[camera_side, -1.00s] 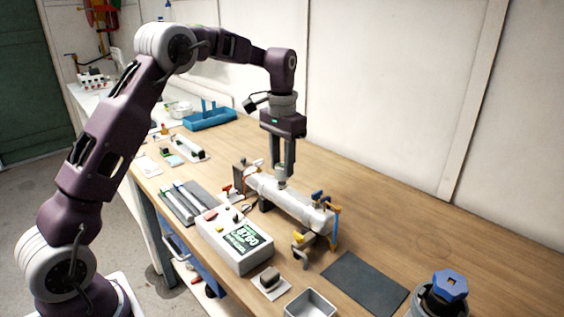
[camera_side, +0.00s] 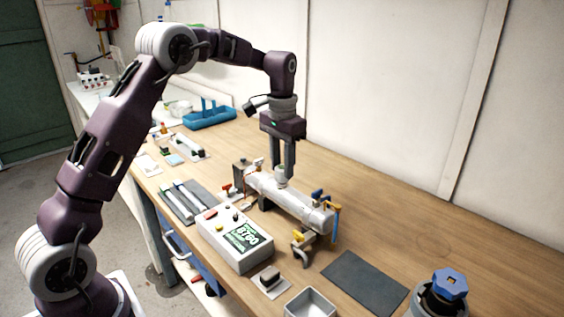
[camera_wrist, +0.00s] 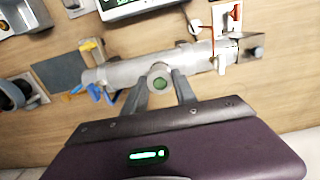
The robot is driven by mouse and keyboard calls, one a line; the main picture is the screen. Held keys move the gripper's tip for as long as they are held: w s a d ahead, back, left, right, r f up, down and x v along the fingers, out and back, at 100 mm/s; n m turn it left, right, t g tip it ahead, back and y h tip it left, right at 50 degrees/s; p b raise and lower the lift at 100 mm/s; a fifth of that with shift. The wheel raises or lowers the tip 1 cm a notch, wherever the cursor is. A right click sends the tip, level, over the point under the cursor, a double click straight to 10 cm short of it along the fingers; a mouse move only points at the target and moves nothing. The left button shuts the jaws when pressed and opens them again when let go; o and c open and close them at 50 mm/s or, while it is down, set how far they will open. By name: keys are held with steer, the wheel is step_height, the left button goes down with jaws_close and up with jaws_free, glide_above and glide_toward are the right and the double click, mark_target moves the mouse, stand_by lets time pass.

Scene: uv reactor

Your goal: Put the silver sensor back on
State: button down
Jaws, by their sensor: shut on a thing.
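My gripper (camera_side: 283,172) points straight down over the middle of the silver reactor tube (camera_side: 300,208). Its fingers are shut on the silver sensor (camera_side: 282,181), a short round piece at the top of the tube. In the wrist view the sensor (camera_wrist: 160,80) sits between the two fingertips, its round end with a green centre facing the camera. It overlaps the tube (camera_wrist: 120,74) there. The sensor's lower end is at the tube's upper side; I cannot tell how deep it sits.
A grey control box (camera_side: 236,238) with a green display stands in front of the tube. Blue (camera_side: 318,195) and yellow (camera_side: 299,234) valve handles are at the tube's right end. A dark mat (camera_side: 364,283) and a metal tray (camera_side: 311,303) lie to the right. A red handle (camera_side: 227,189) is at the left.

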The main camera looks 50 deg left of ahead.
mark_target(282, 168)
steer(key=shift+f, duration=0.75)
steer(key=c, duration=0.9)
jaws_free()
step_height(282, 168, up, 6)
steer(key=shift+r, duration=0.5)
